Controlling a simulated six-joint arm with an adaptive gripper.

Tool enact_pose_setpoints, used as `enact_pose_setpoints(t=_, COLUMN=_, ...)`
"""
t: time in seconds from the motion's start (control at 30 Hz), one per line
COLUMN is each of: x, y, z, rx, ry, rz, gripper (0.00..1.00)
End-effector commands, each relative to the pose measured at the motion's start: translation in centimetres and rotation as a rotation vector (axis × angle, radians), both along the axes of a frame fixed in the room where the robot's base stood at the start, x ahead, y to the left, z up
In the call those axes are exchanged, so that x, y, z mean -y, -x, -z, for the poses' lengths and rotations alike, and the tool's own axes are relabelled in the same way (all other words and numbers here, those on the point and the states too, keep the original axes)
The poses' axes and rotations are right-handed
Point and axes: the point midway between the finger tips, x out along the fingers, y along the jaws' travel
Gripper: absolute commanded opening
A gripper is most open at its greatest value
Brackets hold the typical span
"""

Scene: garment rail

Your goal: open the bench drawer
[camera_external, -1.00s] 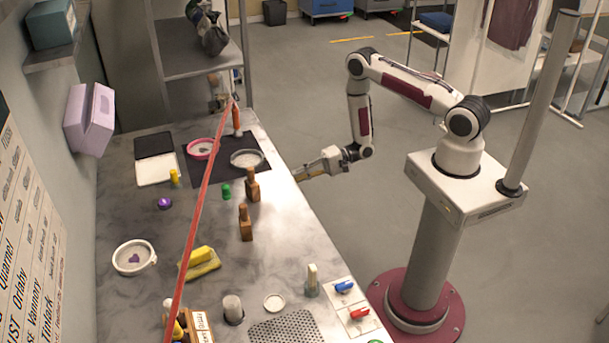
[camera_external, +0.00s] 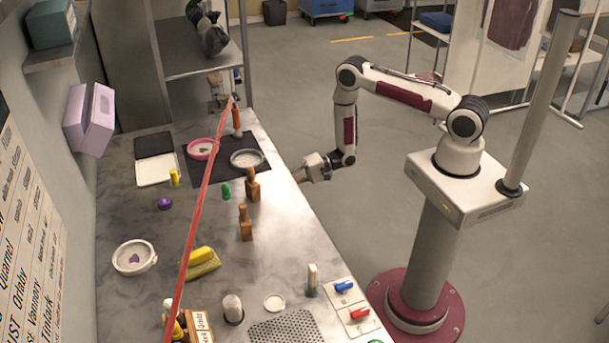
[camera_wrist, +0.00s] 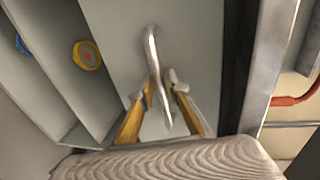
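The pale grey panel (camera_wrist: 195,40) that appears to be the drawer front fills the middle of the wrist view. A curved silver handle (camera_wrist: 152,55) stands out from it. My gripper (camera_wrist: 158,92) has its two yellow-brown fingers apart, one on each side of the handle's lower part. The fingertips are close to the handle; I cannot tell whether they touch it. In the external view my gripper (camera_external: 302,174) is at the right edge of the bench (camera_external: 290,235), and the drawer front is hidden below the bench top.
Open grey compartments lie left of the panel, with a yellow round object (camera_wrist: 87,55) and a blue one (camera_wrist: 22,44). A metal post (camera_wrist: 268,70) stands to the right. Wooden pieces (camera_external: 245,222) stand on the bench. The floor (camera_external: 390,220) between bench and my base is clear.

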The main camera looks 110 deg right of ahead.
Motion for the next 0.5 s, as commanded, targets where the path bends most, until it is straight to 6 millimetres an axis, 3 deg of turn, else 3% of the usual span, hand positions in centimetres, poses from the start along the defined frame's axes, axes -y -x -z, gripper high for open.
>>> enact_pose_setpoints(t=0.37, x=0.04, y=-0.34, z=0.07, rx=0.0, ry=-0.001, rz=0.001, gripper=0.16)
enact_pose_setpoints(t=0.43, x=0.04, y=-0.33, z=0.07, rx=0.0, ry=-0.001, rz=0.001, gripper=0.0)
enact_pose_setpoints(t=0.5, x=0.03, y=-0.33, z=0.07, rx=0.0, ry=-0.001, rz=0.001, gripper=0.0)
